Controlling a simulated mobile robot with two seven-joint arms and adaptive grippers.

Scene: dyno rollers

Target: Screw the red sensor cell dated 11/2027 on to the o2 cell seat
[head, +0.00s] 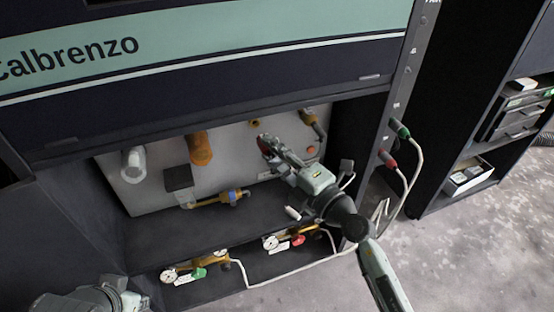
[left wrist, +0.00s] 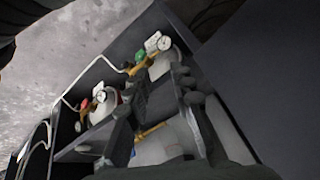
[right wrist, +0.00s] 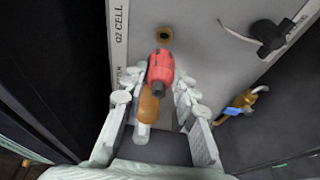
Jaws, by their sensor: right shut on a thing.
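My right gripper (right wrist: 157,92) is shut on the red sensor cell (right wrist: 160,69); its date cannot be read. The cell also shows as a dark red spot at the gripper's tip in the head view (head: 264,143). My left gripper (left wrist: 160,90) looks open and empty in the left wrist view, in front of the lower shelf.
An orange cylinder (head: 200,148) and a white cylinder (head: 133,164) stand out from the panel left of my right gripper. A brass fitting (head: 217,199) sits below. Gauges and valves (head: 183,272) fill the lower shelf. White hoses (head: 410,170) hang at the cabinet's right edge.

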